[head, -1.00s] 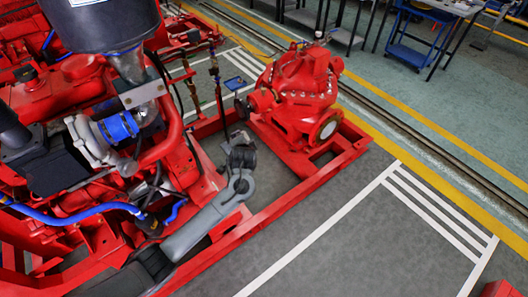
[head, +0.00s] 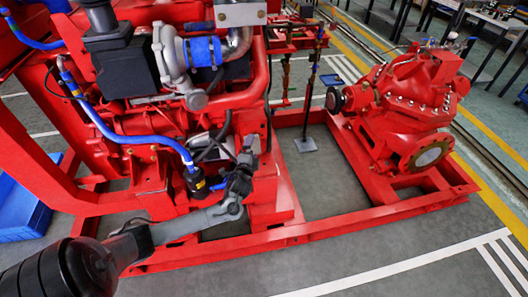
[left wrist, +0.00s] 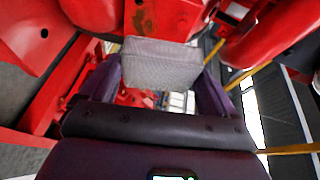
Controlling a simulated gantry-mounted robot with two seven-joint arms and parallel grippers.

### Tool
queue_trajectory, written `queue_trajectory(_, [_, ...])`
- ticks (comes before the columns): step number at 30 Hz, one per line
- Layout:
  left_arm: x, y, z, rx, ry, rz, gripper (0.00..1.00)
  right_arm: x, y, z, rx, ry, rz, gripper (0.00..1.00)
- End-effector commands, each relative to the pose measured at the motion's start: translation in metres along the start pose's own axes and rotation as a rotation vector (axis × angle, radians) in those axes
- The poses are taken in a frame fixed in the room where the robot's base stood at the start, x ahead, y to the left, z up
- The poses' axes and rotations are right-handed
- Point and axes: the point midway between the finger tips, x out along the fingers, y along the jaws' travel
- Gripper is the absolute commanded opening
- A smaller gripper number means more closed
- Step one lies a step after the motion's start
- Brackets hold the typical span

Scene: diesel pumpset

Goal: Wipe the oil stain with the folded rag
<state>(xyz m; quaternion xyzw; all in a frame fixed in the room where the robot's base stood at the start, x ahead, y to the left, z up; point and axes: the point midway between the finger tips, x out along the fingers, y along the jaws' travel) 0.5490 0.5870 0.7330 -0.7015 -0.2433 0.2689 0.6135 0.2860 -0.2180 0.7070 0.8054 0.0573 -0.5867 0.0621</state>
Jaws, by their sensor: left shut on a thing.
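My left gripper (head: 248,152) is low at the front side of the red engine. In the left wrist view its fingers (left wrist: 160,80) are shut on a folded grey rag (left wrist: 160,62), a flat, woven-looking pad held between them. Just beyond the rag's upper edge is a red surface with a dark brown mottled patch (left wrist: 141,18), which looks like the oil stain. The rag's edge overlaps the bottom of this patch in the picture; I cannot tell whether they touch. I cannot make out the rag or stain in the head view. My right gripper is out of view.
The red engine with blue hoses (head: 130,138) stands close behind my left gripper. The red base frame (head: 330,228) runs below, and a red pump (head: 410,105) sits on it at right. Blue crates (head: 22,205) lie at far left. The grey floor in front is clear.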

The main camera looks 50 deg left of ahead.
Motion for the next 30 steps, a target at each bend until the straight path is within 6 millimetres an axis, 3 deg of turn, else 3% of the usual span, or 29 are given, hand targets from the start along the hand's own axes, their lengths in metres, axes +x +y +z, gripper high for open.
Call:
queue_trajectory(1, [0.003,0.019,0.007,0.011,0.003,-0.022,0.66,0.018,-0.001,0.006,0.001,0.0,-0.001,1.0])
queue_trajectory(3, [0.004,0.028,0.012,0.023,0.009,-0.051,0.66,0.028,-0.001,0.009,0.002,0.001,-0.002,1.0])
queue_trajectory(10, [0.006,0.046,0.022,0.055,0.015,-0.133,0.66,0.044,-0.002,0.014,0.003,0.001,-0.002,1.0])
queue_trajectory(17, [0.014,0.046,0.025,0.069,0.019,-0.168,0.66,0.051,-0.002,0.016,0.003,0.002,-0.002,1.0])
queue_trajectory(30, [0.048,0.043,0.039,0.068,0.018,-0.166,0.66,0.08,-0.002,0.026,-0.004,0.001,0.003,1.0])
